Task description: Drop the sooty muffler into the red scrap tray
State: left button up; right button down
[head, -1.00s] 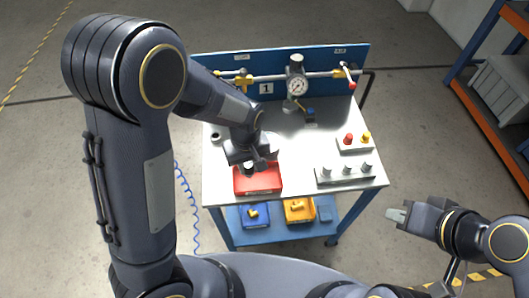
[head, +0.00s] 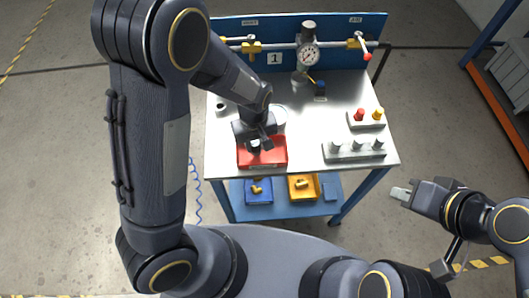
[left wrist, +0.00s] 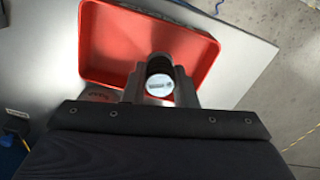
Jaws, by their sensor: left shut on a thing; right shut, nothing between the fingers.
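The red scrap tray (head: 277,158) sits at the front left of the metal bench top. It also shows in the left wrist view (left wrist: 104,50). My left gripper (head: 257,145) is over the tray. It is shut on the sooty muffler (left wrist: 158,82), a dark cylinder with a pale end face, held between the fingers. In the left wrist view the muffler overlaps the tray's inside; I cannot tell its height above the tray floor. My right gripper (head: 402,194) is shut and empty, off to the right of the bench.
Grey cylinders stand on a rack (head: 354,152) at front right. Behind it a white block (head: 366,121) holds a red and a yellow piece. A gauge (head: 309,56) and pipe with yellow valves run along the back. Blue (head: 258,197) and yellow (head: 303,195) bins sit on the lower shelf.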

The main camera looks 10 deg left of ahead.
pick_arm(q)
jog(key=o, duration=1)
jog(key=shift+r, duration=0.1)
notch_tip(320, 180, up, 7)
jog(key=shift+f, duration=0.1)
jog(key=shift+r, duration=0.45)
jog(key=shift+s+a+r, duration=0.1)
jog(key=shift+a+r, duration=0.05)
jog(key=s+a+r+m+t+h, duration=0.2)
jog(key=s+a+r, duration=0.2)
jog(key=s, duration=0.4)
jog(key=s+a+r+m+t+h, duration=0.1)
jog(key=s+a+r+m+t, duration=0.1)
jog(key=s+a+r, duration=0.3)
jog(key=s+r+t, duration=0.1)
jog(key=s, duration=0.2)
jog(key=shift+t+h+b, duration=0.3)
jog(key=shift+h+b, duration=0.05)
jog(key=shift+h, duration=0.05)
